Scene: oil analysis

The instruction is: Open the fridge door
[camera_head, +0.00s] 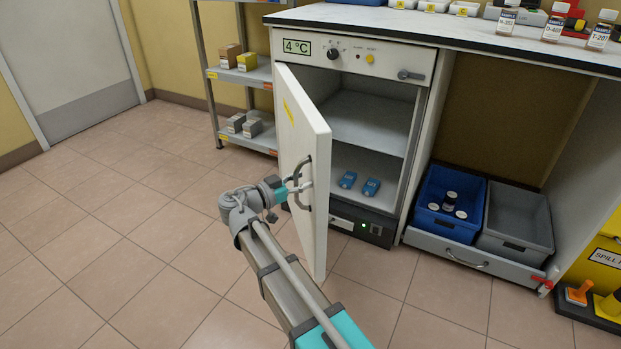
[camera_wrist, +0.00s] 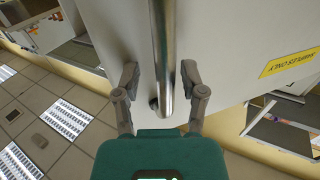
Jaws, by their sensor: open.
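The fridge (camera_head: 352,50) stands under the bench, with a "4 °C" display on its top panel. Its white door (camera_head: 316,215) is swung well out to the left, and the inside shows. The metal door handle (camera_head: 305,180) is on the door's outer face; in the wrist view the handle (camera_wrist: 162,60) runs between the fingers. My gripper (camera_head: 298,184) is at the handle, and in the wrist view my gripper (camera_wrist: 160,82) has its fingers apart on either side of the bar, with gaps visible. Whether a finger touches it I cannot tell.
Two blue packs (camera_head: 359,183) lie inside the fridge. A shelf rack (camera_head: 240,75) with small boxes stands behind the door. A blue bin (camera_head: 448,205) and a grey bin (camera_head: 516,220) sit right of the fridge. The floor at left is clear.

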